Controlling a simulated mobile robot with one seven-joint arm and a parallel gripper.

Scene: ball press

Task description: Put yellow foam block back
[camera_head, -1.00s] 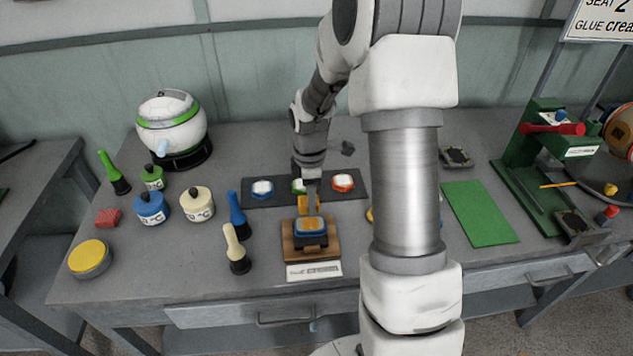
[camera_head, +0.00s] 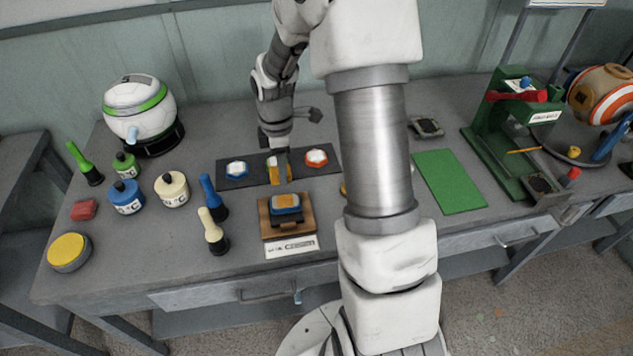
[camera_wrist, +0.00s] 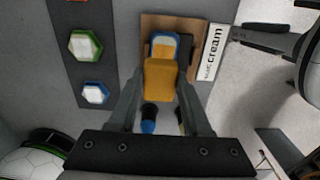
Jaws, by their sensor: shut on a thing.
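My gripper (camera_head: 284,172) is shut on the yellow foam block (camera_wrist: 159,78), which sits between its two fingers in the wrist view. In the head view the block (camera_head: 276,172) is partly hidden by a finger. It is in the air by the front edge of the dark mat (camera_head: 253,173), behind the wooden stand (camera_head: 268,225). A blue-rimmed piece (camera_head: 286,203) sits on the stand. In the wrist view the block overlaps part of this piece (camera_wrist: 165,45). I cannot tell the exact height of the block.
Blue (camera_head: 237,169) and red (camera_head: 316,158) hexagonal pieces lie on the mat; a green one (camera_wrist: 85,45) shows in the wrist view. Bottles, including a blue one (camera_head: 213,197), stand left of the stand. A green mat (camera_head: 448,181) and green press (camera_head: 500,130) are right.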

